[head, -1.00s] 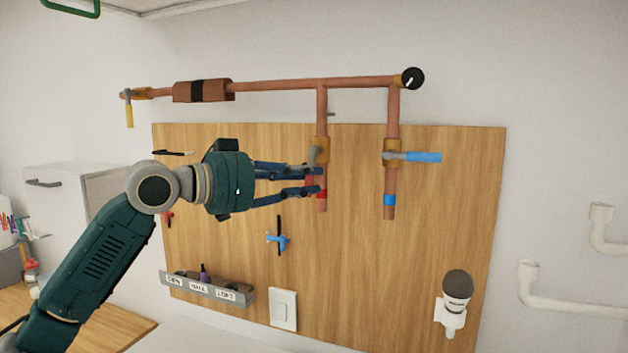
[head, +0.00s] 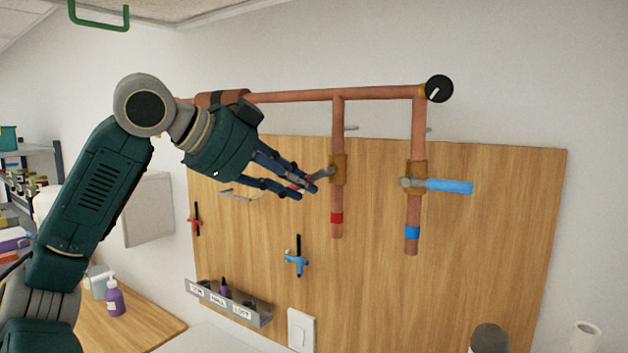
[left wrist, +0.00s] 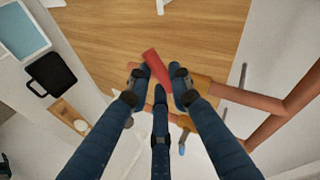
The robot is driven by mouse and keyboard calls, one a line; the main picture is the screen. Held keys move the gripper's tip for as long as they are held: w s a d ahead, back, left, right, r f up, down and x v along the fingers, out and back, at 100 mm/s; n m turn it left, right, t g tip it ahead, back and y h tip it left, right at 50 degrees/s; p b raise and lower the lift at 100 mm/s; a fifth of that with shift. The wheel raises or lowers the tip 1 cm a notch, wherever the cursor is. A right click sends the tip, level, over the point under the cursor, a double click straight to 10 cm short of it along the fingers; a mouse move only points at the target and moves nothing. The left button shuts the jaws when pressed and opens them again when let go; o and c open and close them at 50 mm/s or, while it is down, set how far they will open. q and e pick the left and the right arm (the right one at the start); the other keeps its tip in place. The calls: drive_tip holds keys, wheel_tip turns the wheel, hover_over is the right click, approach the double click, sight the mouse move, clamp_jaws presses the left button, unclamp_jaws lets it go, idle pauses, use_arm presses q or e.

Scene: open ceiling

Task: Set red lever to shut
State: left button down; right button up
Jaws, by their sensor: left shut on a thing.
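The red lever (left wrist: 157,67) is on the brass valve (head: 338,169) of the left vertical pipe, which has a red band (head: 337,218). The lever sticks out to the left, across the pipe and tilted slightly down. My left gripper (head: 308,184) is shut on its red handle. In the left wrist view my left gripper (left wrist: 160,76) has its dark blue fingers around the handle, with the red end showing beyond them. In the head view the fingers hide most of the handle. My right gripper is not in view.
Beside it, a blue lever (head: 449,186) points right from the right pipe. A black round dial (head: 439,89) sits at the pipe's top right corner. A blue tap-like fitting (head: 296,259) and a labelled grey rack (head: 229,304) are lower on the wooden panel.

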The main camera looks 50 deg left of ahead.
use_arm(q)
drive_tip(key=r+m+y+p, duration=0.1)
drive_tip(key=p, duration=0.2)
drive_tip(key=r+m+g+y+p, duration=0.1)
drive_tip(key=m+y+p, duration=0.1)
drive_tip(key=p, duration=0.1)
drive_tip(key=shift+a+r+y, duration=0.2)
drive_tip(key=shift+r+y, duration=0.05)
drive_tip(key=shift+y, duration=0.05)
idle(0.3)
drive_tip(key=c, duration=1.5)
unclamp_jaws()
drive_tip(key=shift+c, duration=0.2)
drive_tip(key=shift+s+r, duration=0.1)
drive_tip(key=shift+s, duration=0.05)
drive_tip(key=v, duration=1.1)
drive_tip(key=shift+s+r, duration=0.25)
drive_tip(key=shift+r, duration=0.05)
drive_tip(key=shift+d, duration=0.1)
